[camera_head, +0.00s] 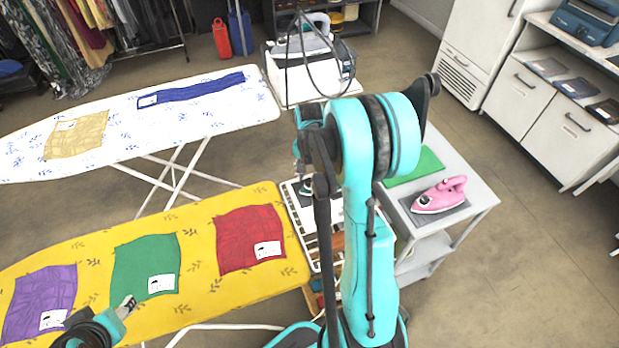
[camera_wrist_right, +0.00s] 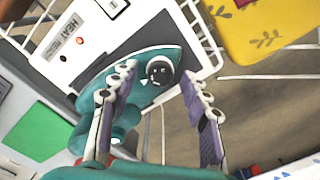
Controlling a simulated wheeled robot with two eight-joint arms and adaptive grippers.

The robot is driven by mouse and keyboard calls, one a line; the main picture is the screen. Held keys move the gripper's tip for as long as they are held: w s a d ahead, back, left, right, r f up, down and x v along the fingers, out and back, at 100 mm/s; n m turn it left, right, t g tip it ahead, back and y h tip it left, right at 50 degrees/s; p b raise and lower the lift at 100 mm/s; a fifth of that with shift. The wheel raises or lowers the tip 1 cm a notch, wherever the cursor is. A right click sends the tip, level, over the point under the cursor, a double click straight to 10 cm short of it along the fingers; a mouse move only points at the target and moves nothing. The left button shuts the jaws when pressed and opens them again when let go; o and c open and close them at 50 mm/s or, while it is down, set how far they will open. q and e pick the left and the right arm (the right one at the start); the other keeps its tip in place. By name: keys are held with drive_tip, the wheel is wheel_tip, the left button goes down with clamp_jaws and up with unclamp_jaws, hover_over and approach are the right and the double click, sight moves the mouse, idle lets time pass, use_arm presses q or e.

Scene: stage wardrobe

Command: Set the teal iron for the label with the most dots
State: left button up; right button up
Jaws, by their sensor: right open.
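The teal iron (camera_wrist_right: 125,80) lies on a white heat rest (camera_wrist_right: 62,42) in the right wrist view. A round dark dial (camera_wrist_right: 159,71) with pale marks sits on it. My right gripper (camera_wrist_right: 160,72) is open, its fingers on either side of the dial without visibly closing on it. In the head view my right arm hides most of the iron. Labels lie on the red cloth (camera_head: 237,232), green cloth (camera_head: 130,262) and purple cloth (camera_head: 30,300); their dots are too small to count. My left gripper (camera_head: 126,306) is over the yellow board, its opening unclear.
The yellow ironing board (camera_head: 205,290) is at front left. A white board (camera_head: 120,110) behind it bears tan and blue cloths. A pink iron (camera_head: 440,195) stands on the grey cart (camera_head: 478,200) at right. Another iron (camera_head: 305,40) is at the back. Floor at right is clear.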

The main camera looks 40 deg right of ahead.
drive_tip(key=shift+c, duration=0.4)
clamp_jaws()
drive_tip(key=shift+m, duration=2.7)
drive_tip(key=shift+o, duration=0.4)
unclamp_jaws()
